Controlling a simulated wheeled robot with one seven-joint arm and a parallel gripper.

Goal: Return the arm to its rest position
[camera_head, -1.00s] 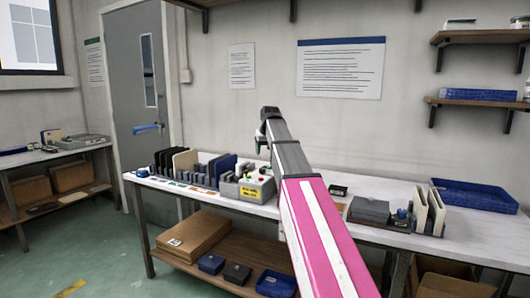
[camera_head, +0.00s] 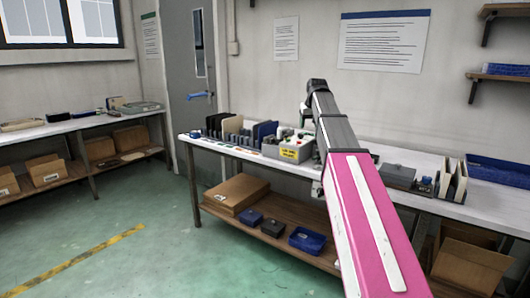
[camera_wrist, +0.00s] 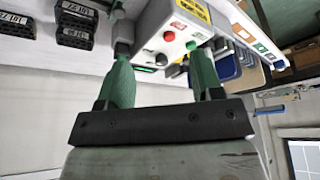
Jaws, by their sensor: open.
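My gripper (camera_wrist: 166,48) shows in the wrist view with its two green fingers apart. Nothing is held between them. A grey control box (camera_wrist: 150,45) with red and green buttons and a yellow label lies beyond the fingers; I cannot tell the exact gap. In the head view my pink and grey arm reaches up and over the workbench (camera_head: 410,196), and the gripper itself is mostly hidden there. The control box (camera_head: 290,152) stands on the bench just left of my arm.
Upright dark and cream panels (camera_head: 232,125) stand in a rack left of the box. A grey case (camera_head: 397,174) and a blue tray (camera_head: 500,170) are to the right. A cardboard box (camera_head: 237,193) and a blue bin (camera_head: 306,240) sit on the lower shelf. The green floor at left is clear.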

